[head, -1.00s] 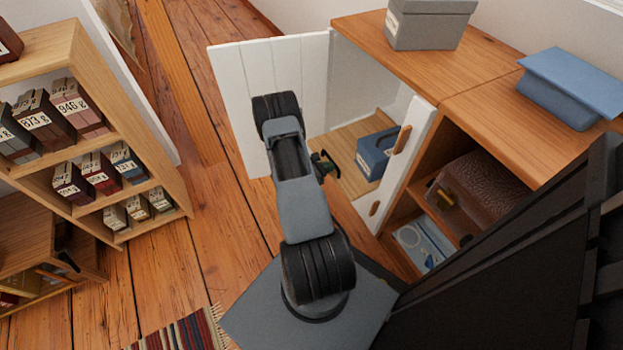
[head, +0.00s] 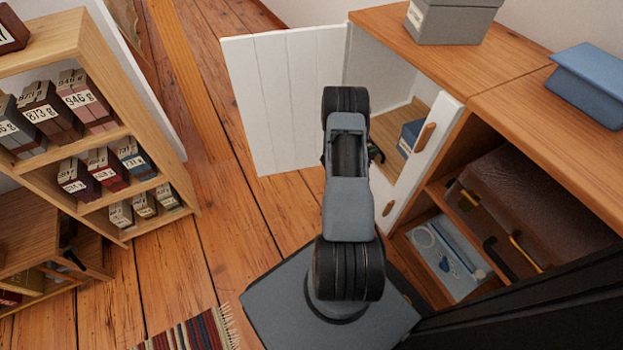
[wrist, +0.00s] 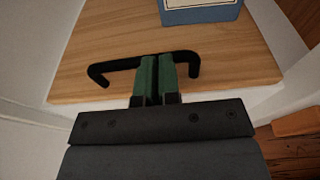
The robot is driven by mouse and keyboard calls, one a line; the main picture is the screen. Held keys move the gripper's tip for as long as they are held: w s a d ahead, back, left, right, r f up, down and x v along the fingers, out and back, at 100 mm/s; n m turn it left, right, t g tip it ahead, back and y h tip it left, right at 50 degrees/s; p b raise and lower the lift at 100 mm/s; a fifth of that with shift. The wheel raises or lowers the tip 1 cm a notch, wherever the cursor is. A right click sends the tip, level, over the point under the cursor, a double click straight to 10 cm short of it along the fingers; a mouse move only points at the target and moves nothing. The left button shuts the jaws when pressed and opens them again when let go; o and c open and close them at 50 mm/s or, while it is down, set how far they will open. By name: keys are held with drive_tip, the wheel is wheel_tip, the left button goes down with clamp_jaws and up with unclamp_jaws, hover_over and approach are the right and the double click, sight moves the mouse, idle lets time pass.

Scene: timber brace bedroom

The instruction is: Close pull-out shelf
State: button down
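The pull-out shelf (head: 386,128) is a light wooden board inside the white-walled cabinet; my arm hides part of it in the head view. In the wrist view the shelf (wrist: 110,45) fills the upper middle, with a black bar handle (wrist: 117,65) near its front edge. My gripper (wrist: 158,60) has green fingers close together with a thin dark gap, across the middle of the handle. They sit side by side along the bar and do not appear to clamp it; contact cannot be told. A blue box (wrist: 200,10) is on the shelf.
The white plank door (head: 285,95) stands open at left. Another white door with wooden pulls (head: 425,137) is at right. Brown suitcase (head: 530,205) and blue-grey tray (head: 447,257) fill the right compartments.

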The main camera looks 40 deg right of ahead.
drive_tip(key=shift+s+d+r, duration=0.1)
drive_tip(key=shift+d+r, duration=0.1)
drive_tip(key=shift+d, duration=0.2)
drive_tip(key=p+v, duration=0.4)
drive_tip(key=v, duration=1)
drive_tip(key=shift+a+f, duration=0.2)
drive_tip(key=shift+a, duration=0.2)
drive_tip(key=a+r+m+g+y+p, duration=0.1)
drive_tip(key=a+r+m+y+p, duration=0.3)
drive_tip(key=r, duration=0.6)
drive_tip(key=a+r+m+g+h+p, duration=0.15)
drive_tip(key=r+p, duration=0.35)
drive_tip(key=r, duration=0.5)
drive_tip(key=a+r+m+y+p, duration=0.25)
drive_tip(key=r+p, duration=0.25)
drive_tip(key=r, duration=0.5)
drive_tip(key=s+a+r+m+t+y+p, duration=0.2)
drive_tip(key=a+r+p, duration=0.4)
drive_tip(key=r, duration=0.5)
drive_tip(key=s+a+r+m+t+y+p, duration=0.2)
drive_tip(key=a+r+y+p, duration=0.3)
drive_tip(key=a+r, duration=0.3)
drive_tip(key=s+a+r+m+t+y+p, duration=0.2)
drive_tip(key=a+r+p, duration=0.5)
drive_tip(key=r, duration=0.7)
drive_tip(key=shift+s+a+r+m+t+y+p, duration=0.2)
drive_tip(key=shift+s+a+m+t+y+p, duration=0.15)
drive_tip(key=shift+m+t+y, duration=0.75)
